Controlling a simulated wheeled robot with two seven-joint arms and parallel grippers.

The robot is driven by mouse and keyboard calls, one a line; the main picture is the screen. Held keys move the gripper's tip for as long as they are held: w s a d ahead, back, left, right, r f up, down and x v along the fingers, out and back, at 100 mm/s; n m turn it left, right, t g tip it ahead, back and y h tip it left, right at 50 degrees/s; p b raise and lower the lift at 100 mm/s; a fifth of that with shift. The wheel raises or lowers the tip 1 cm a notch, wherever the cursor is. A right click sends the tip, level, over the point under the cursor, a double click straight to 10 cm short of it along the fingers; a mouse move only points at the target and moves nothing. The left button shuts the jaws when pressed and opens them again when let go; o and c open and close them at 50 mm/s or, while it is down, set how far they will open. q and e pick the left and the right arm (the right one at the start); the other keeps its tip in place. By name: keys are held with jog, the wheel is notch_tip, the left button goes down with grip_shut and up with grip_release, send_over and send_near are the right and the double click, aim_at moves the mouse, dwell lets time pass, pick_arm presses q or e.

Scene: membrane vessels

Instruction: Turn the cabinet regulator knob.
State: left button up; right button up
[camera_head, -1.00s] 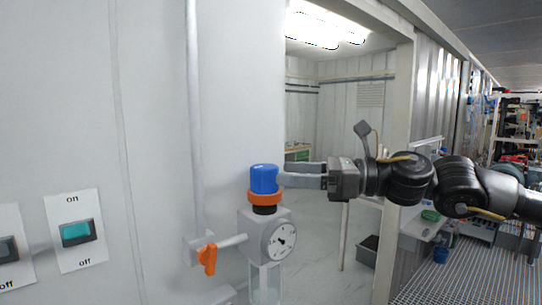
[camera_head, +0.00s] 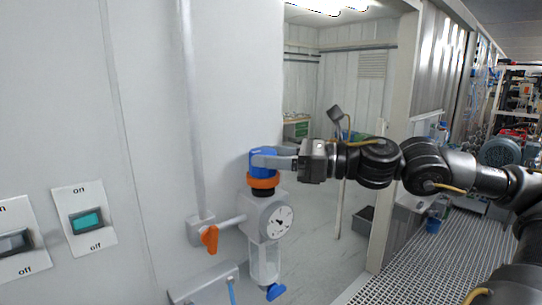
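The blue regulator knob (camera_head: 262,174) sits upright on an orange ring (camera_head: 263,183), above a grey body with a round dial gauge (camera_head: 280,221). My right gripper (camera_head: 262,160) reaches in from the right at knob height. One finger lies across the near side of the knob. The other finger is mostly hidden behind the knob, so I cannot tell whether the fingers press on it. My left gripper is not in view.
An orange lever valve (camera_head: 209,239) is on the pipe left of the regulator. Below hang a clear bowl (camera_head: 264,263) and a blue tap (camera_head: 275,292). Switches (camera_head: 86,221) are on the wall at left. An open doorway lies behind my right gripper.

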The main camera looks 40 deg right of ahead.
jog(key=shift+c, duration=0.6)
jog(key=shift+w+d+f+n+g+y+b, duration=0.1)
jog(key=shift+d+f+n+g+y+b, duration=0.05)
jog(key=shift+n+g+y+b, duration=0.7)
jog(key=shift+w+n+g+y+b, duration=0.1)
jog(key=shift+n+g+y+b, duration=0.4)
jog(key=shift+g+y, duration=0.2)
jog(key=shift+d+r+n+g+y, duration=0.1)
jog(key=shift+r+n+g+y, duration=0.15)
jog(key=shift+n+g+y, duration=0.2)
jog(key=shift+w+r+n+g+y+p, duration=0.15)
jog(key=shift+n+g+y+p, duration=0.35)
jog(key=shift+n+g+p, duration=0.4)
jog(key=shift+n+g+y+p, duration=0.6)
jog(key=shift+g+p, duration=0.4)
jog(key=shift+g, duration=0.2)
jog(key=shift+f+n+g+p, duration=0.2)
jog(key=shift+n+g+p, duration=0.35)
jog(key=shift+g, duration=0.25)
jog(key=shift+w+d, duration=0.1)
